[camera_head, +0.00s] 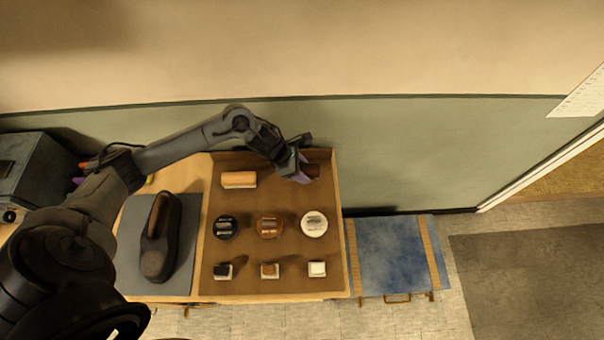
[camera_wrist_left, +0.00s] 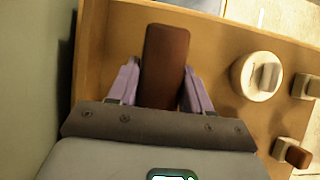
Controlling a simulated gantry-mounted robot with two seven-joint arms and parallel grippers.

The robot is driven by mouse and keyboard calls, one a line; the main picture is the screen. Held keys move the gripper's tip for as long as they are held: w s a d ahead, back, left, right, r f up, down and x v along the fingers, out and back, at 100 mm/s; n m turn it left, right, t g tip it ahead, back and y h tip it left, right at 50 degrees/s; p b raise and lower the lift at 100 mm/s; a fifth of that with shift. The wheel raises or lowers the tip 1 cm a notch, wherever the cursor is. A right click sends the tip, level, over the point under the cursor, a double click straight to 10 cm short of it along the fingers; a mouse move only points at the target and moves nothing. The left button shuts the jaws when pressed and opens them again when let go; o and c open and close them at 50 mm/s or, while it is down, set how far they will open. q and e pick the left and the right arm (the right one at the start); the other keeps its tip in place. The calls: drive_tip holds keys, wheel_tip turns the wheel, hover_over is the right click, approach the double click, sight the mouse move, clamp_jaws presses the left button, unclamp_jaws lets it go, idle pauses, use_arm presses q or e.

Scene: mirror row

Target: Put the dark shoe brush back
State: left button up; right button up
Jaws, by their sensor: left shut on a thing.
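The dark shoe brush (camera_head: 313,171) is at the far right corner of the brown tray (camera_head: 247,288). My left gripper (camera_head: 303,172) is shut on the brush, with its purple fingers on either side. In the left wrist view the reddish-brown brush (camera_wrist_left: 165,62) lies lengthwise between the fingers of the left gripper (camera_wrist_left: 162,82) and extends beyond them. I cannot tell whether the brush touches the tray floor. My right gripper is not in view.
A light brush (camera_head: 239,180) lies at the tray's far left. A row of tins, including a white tin (camera_head: 314,224), and a row of small blocks (camera_head: 270,270) are nearer. A dark shoe (camera_head: 159,240) is on a grey mat (camera_head: 189,220). A wall stands close behind the tray.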

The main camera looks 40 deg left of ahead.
use_arm(q)
wheel_tip(320, 180, down, 3)
drive_tip(key=shift+p, duration=0.55)
drive_tip(key=shift+f, duration=0.4)
drive_tip(key=shift+f, duration=0.15)
drive_tip(key=o, duration=1)
drive_tip(key=shift+r, duration=0.25)
